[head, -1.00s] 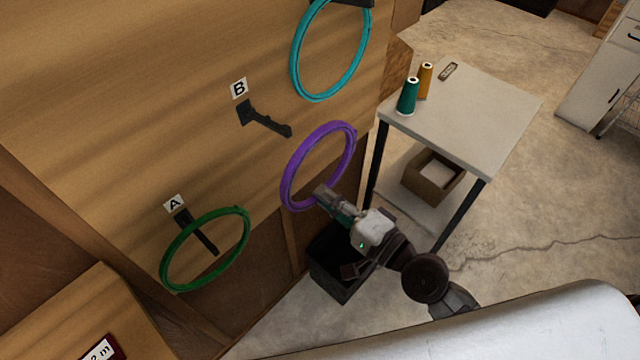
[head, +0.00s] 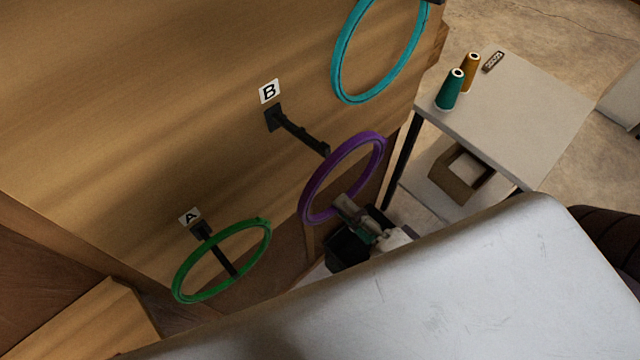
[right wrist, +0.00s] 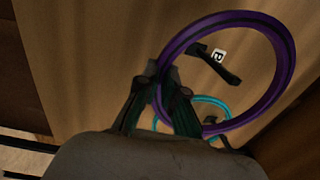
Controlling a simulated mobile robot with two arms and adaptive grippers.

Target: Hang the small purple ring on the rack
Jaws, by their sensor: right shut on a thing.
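The purple ring (head: 376,148) is held up in front of the wooden wall, close to peg B (head: 300,132), which is bare. My right gripper (head: 345,207) is shut on the ring's lower edge. In the right wrist view the purple ring (right wrist: 288,62) rises from the gripper (right wrist: 163,85), and peg B (right wrist: 218,68) shows through its opening. The ring looks apart from the peg; how far in front of the tip it is, I cannot tell. My left gripper is not in view.
A green ring (head: 262,250) hangs on peg A (head: 222,256) at lower left. A cyan ring (head: 341,65) hangs at upper right. A side table (head: 540,100) with a teal spool (head: 450,92) and an orange spool (head: 470,74) stands to the right.

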